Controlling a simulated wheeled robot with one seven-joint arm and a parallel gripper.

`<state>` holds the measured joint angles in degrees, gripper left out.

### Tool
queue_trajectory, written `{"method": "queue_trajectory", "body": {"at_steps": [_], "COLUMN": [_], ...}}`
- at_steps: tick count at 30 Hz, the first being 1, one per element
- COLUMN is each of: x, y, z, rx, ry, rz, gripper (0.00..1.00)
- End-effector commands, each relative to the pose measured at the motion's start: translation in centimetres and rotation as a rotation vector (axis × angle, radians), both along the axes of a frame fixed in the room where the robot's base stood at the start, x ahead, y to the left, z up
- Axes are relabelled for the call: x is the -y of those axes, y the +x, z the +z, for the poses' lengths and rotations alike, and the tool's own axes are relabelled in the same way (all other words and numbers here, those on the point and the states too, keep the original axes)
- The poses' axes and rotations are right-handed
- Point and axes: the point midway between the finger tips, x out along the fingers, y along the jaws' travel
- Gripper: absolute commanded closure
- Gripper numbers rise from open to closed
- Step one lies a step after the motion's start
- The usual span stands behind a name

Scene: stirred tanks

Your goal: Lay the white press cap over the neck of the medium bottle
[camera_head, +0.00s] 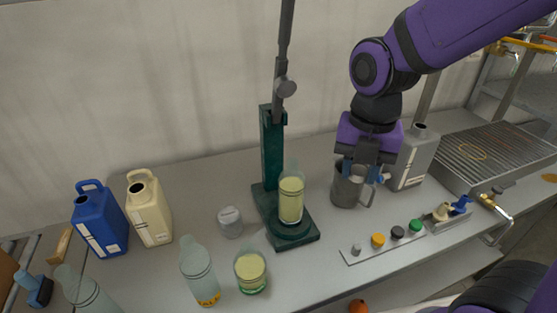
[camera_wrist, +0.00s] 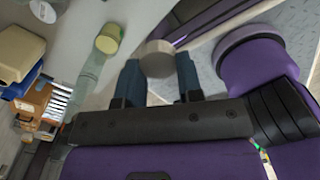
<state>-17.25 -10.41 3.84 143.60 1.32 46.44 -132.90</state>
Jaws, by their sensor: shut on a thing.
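My gripper (camera_head: 366,176) points down above the metal jug at the right of the bench. It is shut on the white press cap, a pale round disc (camera_wrist: 157,58) between the fingertips in the wrist view. In the head view the cap is mostly hidden by the fingers. A clear bottle with yellow liquid, apparently the medium bottle (camera_head: 291,201), stands upright on the base of the green press stand (camera_head: 272,150), left of my gripper. Its neck shows no visible cap. The cap and this bottle are well apart.
The metal jug (camera_head: 345,188) and a grey canister (camera_head: 411,160) stand close to my gripper. A strip with coloured knobs (camera_head: 385,244) lies in front.

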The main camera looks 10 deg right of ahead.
Motion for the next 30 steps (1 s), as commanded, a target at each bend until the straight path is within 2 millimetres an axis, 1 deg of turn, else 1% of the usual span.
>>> {"method": "queue_trajectory", "body": {"at_steps": [2, 5, 21, 25, 30], "x": [-0.1, -0.8, -7.4, -8.3, -8.8], "y": [0.2, 1.3, 10.5, 11.8, 12.5], "z": [0.0, -0.1, -1.2, -1.3, -1.4], "rx": [-0.001, -0.002, -0.002, -0.002, -0.001], "ry": [0.0, 0.0, 0.0, 0.001, 0.0], "rz": [0.015, 0.021, 0.019, 0.018, 0.017], "gripper": [0.88, 0.88, 0.88, 0.88, 0.88]}}
